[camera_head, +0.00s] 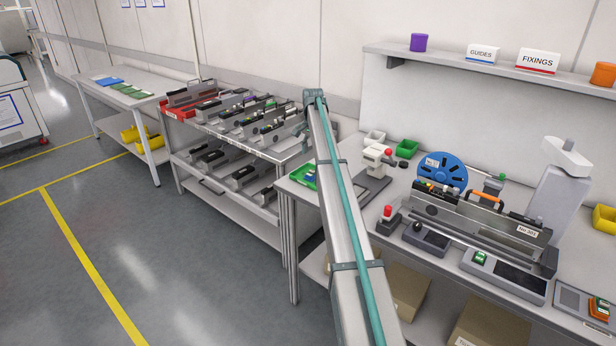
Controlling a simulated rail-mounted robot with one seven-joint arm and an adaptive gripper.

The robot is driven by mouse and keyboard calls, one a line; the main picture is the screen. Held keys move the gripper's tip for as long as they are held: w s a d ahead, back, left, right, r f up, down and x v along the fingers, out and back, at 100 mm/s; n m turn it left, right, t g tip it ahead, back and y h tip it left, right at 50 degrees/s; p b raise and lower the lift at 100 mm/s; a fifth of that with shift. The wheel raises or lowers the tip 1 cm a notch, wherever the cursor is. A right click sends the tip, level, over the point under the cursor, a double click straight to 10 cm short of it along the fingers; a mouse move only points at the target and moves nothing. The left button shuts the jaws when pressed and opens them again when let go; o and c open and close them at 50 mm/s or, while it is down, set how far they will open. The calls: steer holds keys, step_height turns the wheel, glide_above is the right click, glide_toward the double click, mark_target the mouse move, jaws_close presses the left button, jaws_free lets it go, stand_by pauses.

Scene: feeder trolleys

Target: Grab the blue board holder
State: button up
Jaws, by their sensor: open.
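A flat blue piece (108,82) that may be the blue board holder lies on the far left table (150,83). It is small in view, so its exact shape is hard to tell. Flat green pieces (135,92) lie beside it, to its right. My arm runs up the middle of the view, with a teal hose along it, and ends visibly near the back wall.
A trolley (245,140) with several feeders stands between the far table and the right bench. The bench (350,205) holds a blue reel (442,170), a long feeder (470,212) and a green tray (303,175). Yellow bins (140,134) sit under the far table. Grey floor at left is clear.

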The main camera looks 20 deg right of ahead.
mark_target(312, 171)
step_height(312, 171, down, 9)
steer(key=p, duration=0.2)
steer(key=shift+s+f+p, duration=0.1)
steer(key=shift+f+p, duration=0.05)
steer(key=shift+p, duration=0.15)
jaws_close()
stand_by(0.4)
